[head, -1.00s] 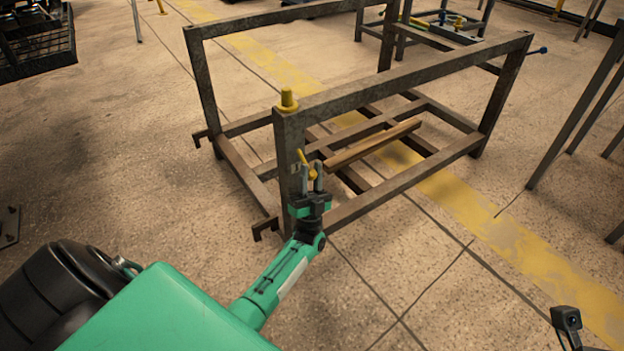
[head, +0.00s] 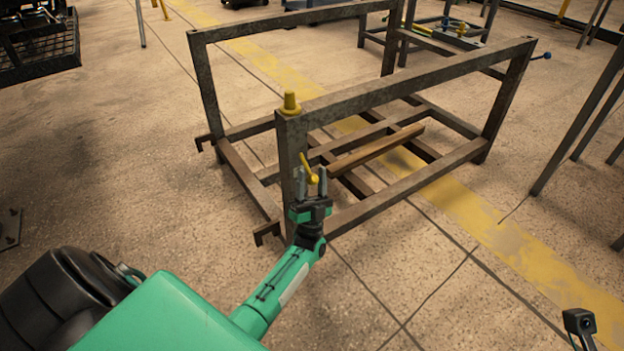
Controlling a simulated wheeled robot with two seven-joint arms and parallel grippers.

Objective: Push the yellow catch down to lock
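The yellow catch (head: 309,170) is a small lever on the near corner post of a brown metal rack (head: 292,150). It slants, with its upper end leaning to the left. My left gripper (head: 311,176) is at this post, its two grey fingers pointing up and spread apart. The catch shows between the fingers; I cannot tell whether they touch it. A yellow knob (head: 290,103) sits on top of the same post. My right gripper is not clearly in view; only a small dark part shows at the lower right edge.
A wooden bar (head: 377,151) lies across the rack's lower frame. Hooks (head: 266,235) stick out at its lower left. Another rack (head: 447,35) stands behind, and metal legs (head: 580,115) stand at the right. The floor in front at right is clear.

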